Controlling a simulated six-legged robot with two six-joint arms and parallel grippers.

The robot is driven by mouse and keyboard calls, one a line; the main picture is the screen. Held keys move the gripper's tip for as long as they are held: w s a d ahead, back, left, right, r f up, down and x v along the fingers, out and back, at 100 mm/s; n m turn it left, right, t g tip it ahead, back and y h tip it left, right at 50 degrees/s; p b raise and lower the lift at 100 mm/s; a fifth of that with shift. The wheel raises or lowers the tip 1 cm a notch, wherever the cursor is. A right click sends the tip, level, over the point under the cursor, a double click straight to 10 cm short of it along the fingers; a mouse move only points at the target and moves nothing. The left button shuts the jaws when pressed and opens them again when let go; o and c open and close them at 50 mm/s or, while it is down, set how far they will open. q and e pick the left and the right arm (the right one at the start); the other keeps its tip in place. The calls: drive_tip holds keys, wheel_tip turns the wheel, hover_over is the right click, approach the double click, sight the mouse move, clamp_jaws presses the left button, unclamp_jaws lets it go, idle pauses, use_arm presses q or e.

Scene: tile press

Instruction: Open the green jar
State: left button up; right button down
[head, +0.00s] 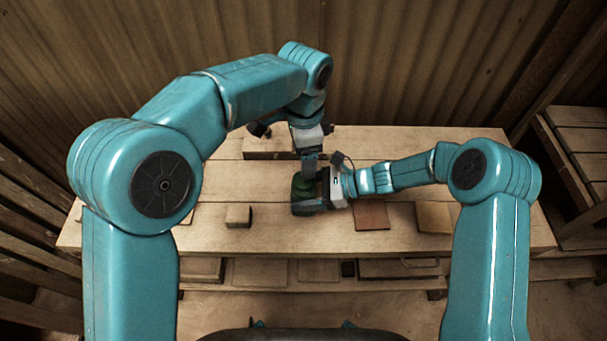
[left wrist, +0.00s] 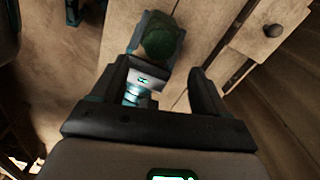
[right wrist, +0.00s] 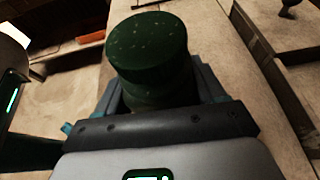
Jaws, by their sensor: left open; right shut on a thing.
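The green jar (head: 303,190) stands on the wooden workbench near its middle. Its dark green speckled lid (right wrist: 147,42) is on top of the body in the right wrist view. My right gripper (head: 322,190) is shut on the jar's body from the right, below the lid. My left gripper (head: 308,165) is open and empty, pointing down above and just behind the jar. In the left wrist view the jar's lid (left wrist: 160,42) lies beyond the open fingers, not between them. Part of the jar is hidden by my grippers.
On the workbench (head: 270,180), a small wooden block (head: 238,215) is to the left, and a reddish-brown tile (head: 372,214) and a tan tile (head: 433,217) are to the right. A wooden box (head: 262,150) stands behind my left gripper. A lower shelf holds flat pieces.

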sight(303, 195)
use_arm(q)
drive_tip(key=m, duration=0.6)
drive_tip(key=shift+m, duration=0.4)
drive_tip(key=m, duration=0.4)
drive_tip(key=shift+f+m, duration=0.15)
drive_tip(key=shift+m, duration=0.25)
wheel_tip(303, 195, down, 8)
drive_tip(key=shift+r, duration=0.15)
